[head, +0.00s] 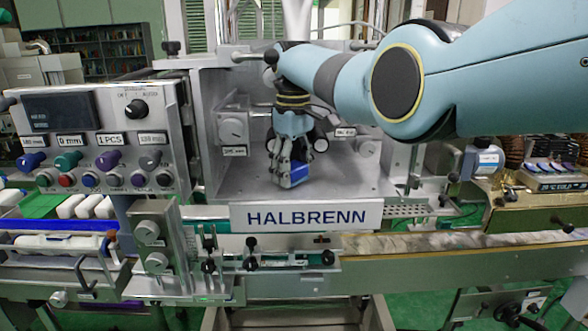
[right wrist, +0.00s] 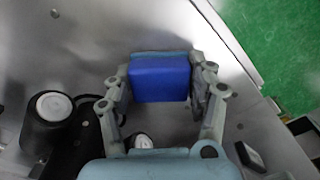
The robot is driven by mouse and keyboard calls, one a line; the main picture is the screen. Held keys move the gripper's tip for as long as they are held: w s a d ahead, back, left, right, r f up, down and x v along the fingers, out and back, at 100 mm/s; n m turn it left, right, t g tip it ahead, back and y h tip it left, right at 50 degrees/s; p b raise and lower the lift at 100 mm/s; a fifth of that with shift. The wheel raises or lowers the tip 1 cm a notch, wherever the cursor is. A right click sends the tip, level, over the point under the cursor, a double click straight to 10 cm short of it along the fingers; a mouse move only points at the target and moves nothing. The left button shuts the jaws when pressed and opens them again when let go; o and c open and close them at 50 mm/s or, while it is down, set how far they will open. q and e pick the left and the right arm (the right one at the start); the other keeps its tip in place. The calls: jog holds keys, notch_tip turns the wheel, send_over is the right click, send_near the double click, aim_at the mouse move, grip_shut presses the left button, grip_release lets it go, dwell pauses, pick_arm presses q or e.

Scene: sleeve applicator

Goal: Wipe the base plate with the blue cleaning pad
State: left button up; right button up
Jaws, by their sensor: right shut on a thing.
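The blue cleaning pad (right wrist: 160,78) is a blue block held between the fingers of my right gripper (right wrist: 160,88) in the right wrist view. In the head view the pad (head: 297,174) shows below my right gripper (head: 290,172), which points down inside the machine's open housing. The base plate (head: 330,188) is the grey metal floor of that housing, above the HALBRENN sign. The pad is low over the plate; I cannot tell whether it touches it. My left gripper is not in view.
The HALBRENN sign (head: 306,217) fronts the housing. Knobs (head: 232,129) and a dark roller (right wrist: 46,118) stand close to the gripper. A control panel (head: 97,140) is at the left, and a conveyor (head: 440,243) runs along the front right.

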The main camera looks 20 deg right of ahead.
notch_tip(320, 180, up, 4)
jog(key=p, duration=0.3)
jog(key=shift+r, duration=0.85)
jog(key=shift+r, duration=0.15)
jog(key=shift+r, duration=1.4)
jog(key=shift+s+f, duration=0.1)
